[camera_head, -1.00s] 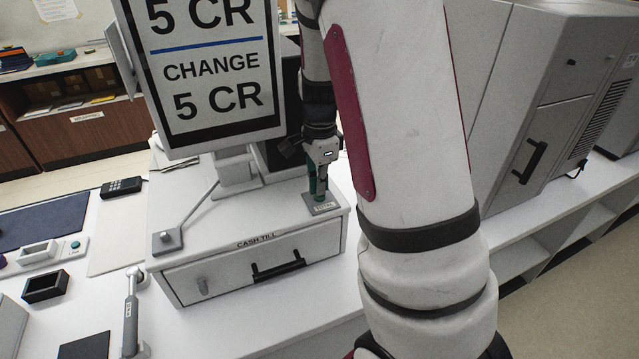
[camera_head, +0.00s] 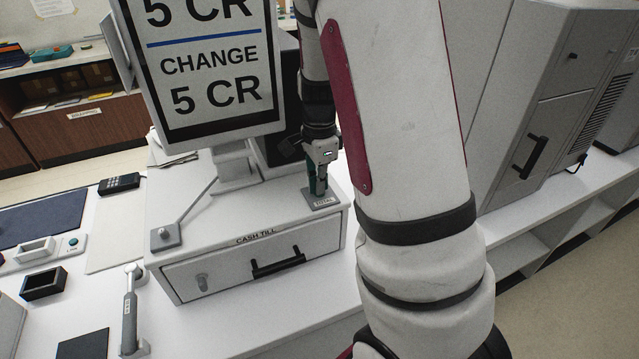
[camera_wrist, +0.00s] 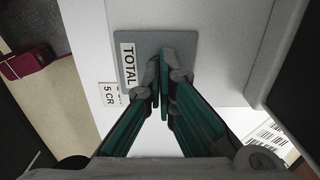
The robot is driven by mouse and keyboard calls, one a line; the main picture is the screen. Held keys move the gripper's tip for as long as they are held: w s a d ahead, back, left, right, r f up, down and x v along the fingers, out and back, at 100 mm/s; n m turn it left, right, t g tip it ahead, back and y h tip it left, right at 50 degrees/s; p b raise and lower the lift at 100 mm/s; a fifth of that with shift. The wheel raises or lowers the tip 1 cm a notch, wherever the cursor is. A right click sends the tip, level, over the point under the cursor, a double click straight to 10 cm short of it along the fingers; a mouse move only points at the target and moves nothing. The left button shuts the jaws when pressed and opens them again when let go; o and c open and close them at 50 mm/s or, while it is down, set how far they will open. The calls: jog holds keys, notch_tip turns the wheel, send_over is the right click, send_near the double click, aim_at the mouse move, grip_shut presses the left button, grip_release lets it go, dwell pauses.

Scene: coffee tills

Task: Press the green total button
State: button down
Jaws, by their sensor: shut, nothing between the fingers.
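The cash till (camera_head: 222,277) is a white box with a drawer and black handle. A grey plate (camera_head: 323,201) labelled TOTAL sits on its top right corner. The same plate (camera_wrist: 146,43) fills the upper middle of the wrist view, with its white TOTAL label at the left. I cannot make out the green button; the fingers cover the plate's middle. My gripper (camera_head: 317,192) points down over the plate, its green-sided fingers shut and empty. In the wrist view my gripper's tips (camera_wrist: 162,64) are over the plate beside the label. I cannot tell whether they touch.
A display (camera_head: 208,65) reading CHANGE 5 CR stands on the till, left of my arm. A large grey machine (camera_head: 550,100) stands right.

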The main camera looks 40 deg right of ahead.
jog(key=shift+r+p, duration=1.55)
jog(key=shift+r, duration=1.05)
jog(key=shift+a+r, duration=0.1)
jog(key=shift+r, duration=0.05)
jog(key=s+a+r+n+t, duration=0.1)
jog(key=s+a+r+n, duration=0.2)
jog(key=a+r+n, duration=0.3)
jog(key=s+a+r+n+t, duration=0.2)
jog(key=s+a+r+n, duration=0.25)
jog(key=r, duration=0.35)
jog(key=s+a+r+n+t, duration=0.1)
jog(key=s+a+r+n, duration=0.1)
jog(key=s+n, duration=0.3)
jog(key=s+a+r+n+t, duration=0.1)
jog(key=s+a+r+n, duration=0.2)
jog(key=s+a+n, duration=0.2)
jog(key=shift+s+a+n+t, duration=0.2)
jog(key=shift+s+n+t, duration=0.15)
jog(key=shift+s, duration=0.45)
